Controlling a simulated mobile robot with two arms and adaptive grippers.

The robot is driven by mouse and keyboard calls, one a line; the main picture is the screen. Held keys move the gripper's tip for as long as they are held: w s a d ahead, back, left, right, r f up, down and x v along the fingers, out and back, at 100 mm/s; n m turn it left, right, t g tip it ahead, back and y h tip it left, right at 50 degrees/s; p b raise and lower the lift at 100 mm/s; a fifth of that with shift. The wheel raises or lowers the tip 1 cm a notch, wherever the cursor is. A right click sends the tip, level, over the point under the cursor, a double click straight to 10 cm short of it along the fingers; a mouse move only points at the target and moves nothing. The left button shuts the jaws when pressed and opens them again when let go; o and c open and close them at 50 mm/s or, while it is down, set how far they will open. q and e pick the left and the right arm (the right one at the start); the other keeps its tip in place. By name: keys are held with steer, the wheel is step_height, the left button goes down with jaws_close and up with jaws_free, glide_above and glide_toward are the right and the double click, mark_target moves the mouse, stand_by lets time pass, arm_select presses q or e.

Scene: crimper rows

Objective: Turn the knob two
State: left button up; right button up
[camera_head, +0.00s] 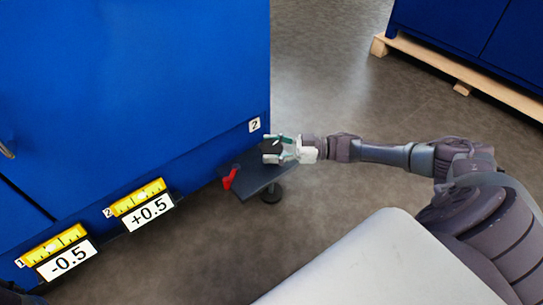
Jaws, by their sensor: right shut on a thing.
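The blue machine (130,80) fills the left side of the head view. A small white label "2" (254,125) is on its lower right corner. Below the label, a dark shelf (255,186) sticks out and carries a dark knob (270,146) and a red pointer-like part (230,179). My right gripper (271,149) reaches in from the right, and its fingers are closed around the knob. The fingers partly cover the knob.
Two yellow scales with signs, "-0.5" (67,260) and "+0.5" (150,213), are along the machine's lower edge. Another blue cabinet on a wooden pallet (463,73) stands at the upper right. The grey floor between is clear.

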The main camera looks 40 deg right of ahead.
steer(key=shift+n+g+y+b, duration=0.6)
steer(key=shift+n+g+b, duration=0.25)
steer(key=shift+g, duration=0.25)
steer(key=shift+n+g+y+b, duration=0.3)
steer(key=shift+n+g, duration=0.05)
steer(key=shift+g, duration=0.25)
steer(key=shift+r, duration=0.1)
steer(key=shift+a, duration=0.1)
steer(key=o, duration=1.1)
steer(key=shift+o, duration=0.2)
steer(key=v, duration=1.2)
